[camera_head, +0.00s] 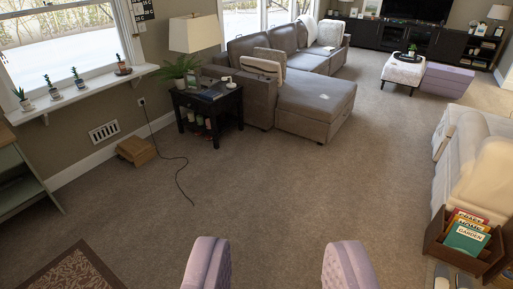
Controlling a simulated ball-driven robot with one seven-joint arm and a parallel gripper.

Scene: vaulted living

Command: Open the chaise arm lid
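A grey-brown sectional sofa (275,60) stands at the back, well away from me. Its chaise (305,97) reaches forward toward the open floor. A boxy arm (248,92) stands at the sofa's left end, beside the dark side table. Its top looks flat and closed, but it is too small and far to make out a lid seam. A light cushion or cloth (262,68) lies by that arm. A small pale thing lies on the chaise seat. My gripper is not in view.
Two lavender tufted upholstered pieces (207,264) stand at the bottom edge, with a gap between them. A dark side table (208,115) carries a plant and lamp (192,35). A cord (181,165) and brown box (136,151) lie left. A pale sofa (470,150) and book crate (466,250) stand right. Mid-floor carpet is clear.

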